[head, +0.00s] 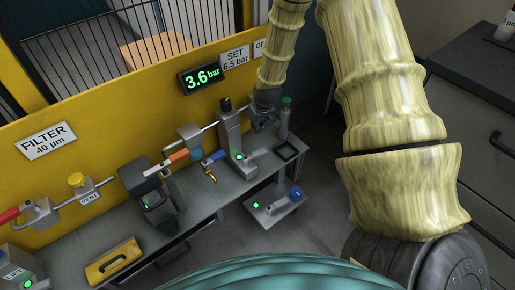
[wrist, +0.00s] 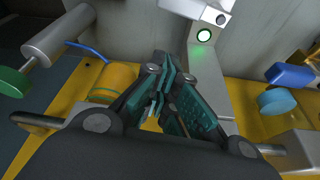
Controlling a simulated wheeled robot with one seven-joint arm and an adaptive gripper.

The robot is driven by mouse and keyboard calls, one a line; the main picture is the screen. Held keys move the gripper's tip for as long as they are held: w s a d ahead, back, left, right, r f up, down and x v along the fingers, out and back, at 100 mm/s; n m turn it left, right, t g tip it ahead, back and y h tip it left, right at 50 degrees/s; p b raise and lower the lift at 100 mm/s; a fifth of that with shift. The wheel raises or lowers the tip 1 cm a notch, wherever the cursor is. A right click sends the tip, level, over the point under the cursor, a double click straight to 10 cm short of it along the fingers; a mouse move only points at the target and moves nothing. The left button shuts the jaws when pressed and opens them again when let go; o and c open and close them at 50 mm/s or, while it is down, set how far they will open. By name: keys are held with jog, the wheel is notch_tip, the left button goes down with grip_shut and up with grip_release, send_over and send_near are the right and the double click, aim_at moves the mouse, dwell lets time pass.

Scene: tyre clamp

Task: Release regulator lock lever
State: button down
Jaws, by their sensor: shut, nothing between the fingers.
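The regulator (head: 231,132) is a tall grey body with a black knob on top, on the bench below the pressure display. A green lamp glows low on its front. A short pale bar beside the lamp (head: 258,153) may be the lock lever; I cannot tell for sure. My gripper (head: 259,124) is just right of the regulator. In the wrist view my gripper (wrist: 165,68) is shut and empty, its teal-padded fingers together. The regulator body (wrist: 208,75) with its lit lamp stands just right of the fingers there. Contact cannot be made out.
The display (head: 202,79) reads 3.6 bar; a sign (head: 235,58) reads SET 6.5 bar. A green-capped cylinder (head: 285,118) stands right of my gripper. An orange-handled valve (head: 179,156) and blue part (head: 214,157) are left of the regulator. A yellow panel (head: 100,115) backs the bench.

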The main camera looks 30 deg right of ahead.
aim_at(255, 157)
jog(key=shift+w+d+r, duration=0.1)
jog(key=shift+w+d, duration=0.15)
notch_tip(255, 157, down, 9)
jog(key=b, duration=0.3)
jog(key=shift+s+f+b, duration=0.2)
jog(key=shift+s+b, duration=0.1)
jog(key=shift+s, duration=0.1)
dwell(0.6)
jog(key=shift+s, duration=0.1)
